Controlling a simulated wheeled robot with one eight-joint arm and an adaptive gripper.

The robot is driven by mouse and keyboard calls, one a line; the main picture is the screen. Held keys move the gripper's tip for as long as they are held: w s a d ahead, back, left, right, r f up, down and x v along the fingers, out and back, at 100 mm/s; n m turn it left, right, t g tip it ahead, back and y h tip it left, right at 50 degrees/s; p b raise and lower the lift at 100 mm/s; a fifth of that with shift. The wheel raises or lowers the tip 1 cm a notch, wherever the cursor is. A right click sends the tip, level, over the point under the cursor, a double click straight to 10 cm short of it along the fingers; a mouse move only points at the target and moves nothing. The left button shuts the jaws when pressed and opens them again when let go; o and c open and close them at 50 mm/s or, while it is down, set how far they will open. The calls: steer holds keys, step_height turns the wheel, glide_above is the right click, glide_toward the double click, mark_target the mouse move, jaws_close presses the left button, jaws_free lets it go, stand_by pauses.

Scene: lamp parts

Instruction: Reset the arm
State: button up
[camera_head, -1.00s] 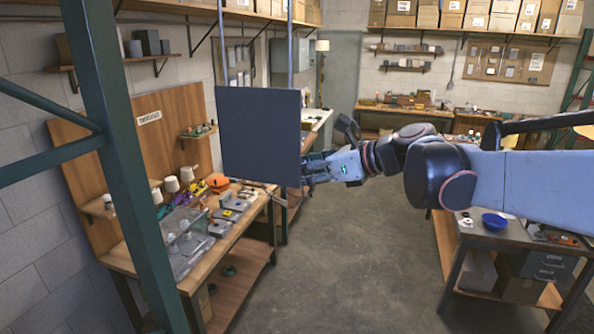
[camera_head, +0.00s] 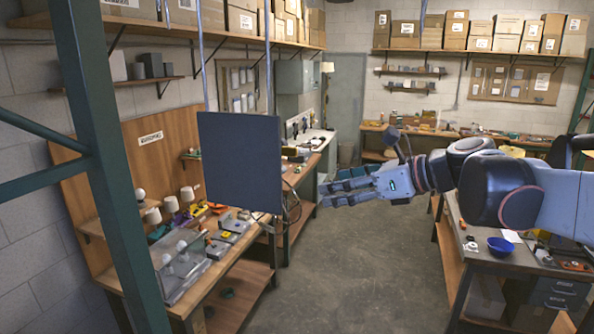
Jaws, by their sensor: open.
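My gripper (camera_head: 322,193) is at the end of my arm, which reaches in from the right edge of the head view. It is in mid-air over the bare floor, with its fingers pointing left. The fingers are apart and I see nothing between them. A dark flat square panel (camera_head: 240,160) hangs just left of the fingertips, with a small gap in the picture. My arm is bent and roughly level, in front of the right-hand bench.
A wooden workbench (camera_head: 240,262) with lamp parts and a clear bin (camera_head: 180,268) stands at left. A green post (camera_head: 112,190) is in front. A right-hand bench (camera_head: 480,250) holds a blue bowl (camera_head: 501,246). The floor (camera_head: 350,270) between is clear.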

steer(key=s+d+f+n+h+b, duration=0.3)
steer(key=s+f+n+b, duration=0.4)
steer(key=f+b, duration=0.4)
steer(key=s+d+f+n+h+b, duration=0.4)
steer(key=s+f+n+b, duration=0.4)
steer(key=f, duration=1.6)
steer(key=s+d+f+n+h+b, duration=0.3)
steer(key=s+f+n+b, duration=0.5)
steer(key=f+b, duration=0.7)
step_height(320, 180, down, 3)
steer(key=shift+d+f+n+g+h, duration=0.25)
steer(key=shift+n+h, duration=0.35)
steer(key=shift+n, duration=0.4)
steer(key=shift+c, duration=0.3)
